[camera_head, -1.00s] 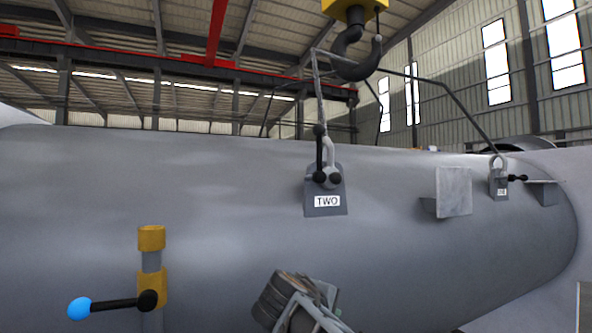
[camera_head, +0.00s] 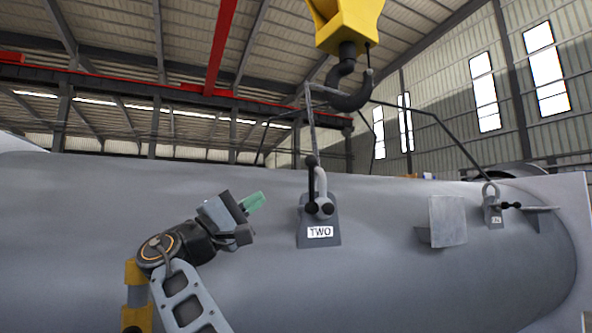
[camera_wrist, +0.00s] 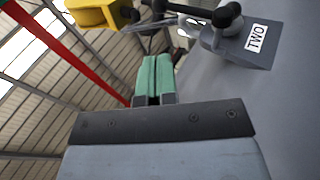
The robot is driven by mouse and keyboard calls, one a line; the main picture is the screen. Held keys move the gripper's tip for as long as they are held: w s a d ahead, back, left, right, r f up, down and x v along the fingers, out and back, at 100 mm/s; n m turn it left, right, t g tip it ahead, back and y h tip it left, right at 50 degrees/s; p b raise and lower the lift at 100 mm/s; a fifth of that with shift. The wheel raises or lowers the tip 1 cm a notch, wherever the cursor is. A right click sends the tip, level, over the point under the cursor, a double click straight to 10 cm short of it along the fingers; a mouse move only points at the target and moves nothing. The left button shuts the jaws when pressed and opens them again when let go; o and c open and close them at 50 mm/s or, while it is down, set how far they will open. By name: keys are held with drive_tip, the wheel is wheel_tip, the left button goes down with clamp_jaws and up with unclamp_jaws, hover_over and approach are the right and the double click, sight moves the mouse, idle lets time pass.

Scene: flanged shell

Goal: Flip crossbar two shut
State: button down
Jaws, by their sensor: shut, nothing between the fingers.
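The lug plate labelled TWO (camera_head: 319,232) is fixed on the side of the large grey shell (camera_head: 110,225). Its black crossbar (camera_head: 312,178) stands upright beside the shackle (camera_head: 321,182), with its ball end up. In the wrist view the labelled plate (camera_wrist: 248,45) and the black crossbar parts (camera_wrist: 228,14) show at the upper right, ahead of my fingers. My gripper (camera_head: 254,201) is to the left of the plate, apart from it. Its green fingertips (camera_wrist: 154,80) are together with nothing between them.
A yellow crane hook block (camera_head: 345,25) hangs above, its dark hook (camera_head: 352,92) holding sling legs. A flat bracket (camera_head: 447,222) and a second lug with its own black bar (camera_head: 495,210) lie to the right.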

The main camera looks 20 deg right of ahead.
sight(307, 164)
drive_tip(key=p+x, duration=0.6)
drive_tip(key=x, duration=0.6)
drive_tip(key=shift+d+r, duration=0.15)
drive_tip(key=shift+p+x, duration=0.3)
drive_tip(key=shift+x, duration=0.55)
